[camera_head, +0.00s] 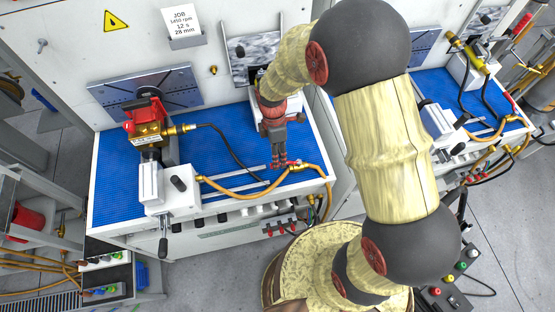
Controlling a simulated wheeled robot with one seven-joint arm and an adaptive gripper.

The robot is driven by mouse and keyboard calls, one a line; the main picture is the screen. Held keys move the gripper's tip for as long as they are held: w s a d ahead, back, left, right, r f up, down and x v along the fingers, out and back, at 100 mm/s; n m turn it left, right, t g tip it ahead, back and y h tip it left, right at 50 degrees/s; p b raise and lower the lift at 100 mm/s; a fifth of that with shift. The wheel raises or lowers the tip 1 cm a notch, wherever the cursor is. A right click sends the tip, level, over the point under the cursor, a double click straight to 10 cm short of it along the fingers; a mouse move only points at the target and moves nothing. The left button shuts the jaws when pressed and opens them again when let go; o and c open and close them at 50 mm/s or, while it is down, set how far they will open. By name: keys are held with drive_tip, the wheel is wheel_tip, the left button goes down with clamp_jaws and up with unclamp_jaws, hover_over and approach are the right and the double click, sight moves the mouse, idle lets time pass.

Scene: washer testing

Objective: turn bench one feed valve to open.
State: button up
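The bench with the blue ribbed mat (222,133) stands at the left of the head view. An orange hose (236,192) runs along its front edge between brass fittings. A small brass fitting (297,168) at the hose's right end looks like the feed valve; its handle is too small and covered to read. My gripper (279,163) points down right beside this fitting, over the front right part of the bench. Its red-tipped fingers overlap the hose end in the picture. I cannot tell whether they touch or hold the valve, or how wide they are apart.
A red and brass pump unit (148,122) sits on the bench's left, behind a white clamp (160,190) with a dark handle. A black cable (232,150) crosses the mat. A job card (182,22) hangs on the back panel. A second, similar bench (440,88) stands right.

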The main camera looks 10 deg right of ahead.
wheel_tip(320, 180, up, 9)
drive_tip(key=w, duration=0.1)
drive_tip(key=shift+w+r, duration=0.15)
drive_tip(key=shift+w, duration=0.25)
idle(0.3)
drive_tip(key=s+d+r+m+t+b, duration=0.3)
drive_tip(key=s+r+m+t+b, duration=0.1)
drive_tip(key=s+r+m, duration=0.3)
drive_tip(key=s+d+r+m+t+b, duration=0.3)
drive_tip(key=s+d+r+m+b, duration=0.1)
drive_tip(key=s+r+m, duration=0.3)
drive_tip(key=s+m, duration=0.2)
drive_tip(key=m, duration=0.2)
drive_tip(key=shift+s+d+r+t, duration=0.2)
drive_tip(key=shift+d+r+t, duration=0.1)
drive_tip(key=shift+r+t, duration=0.1)
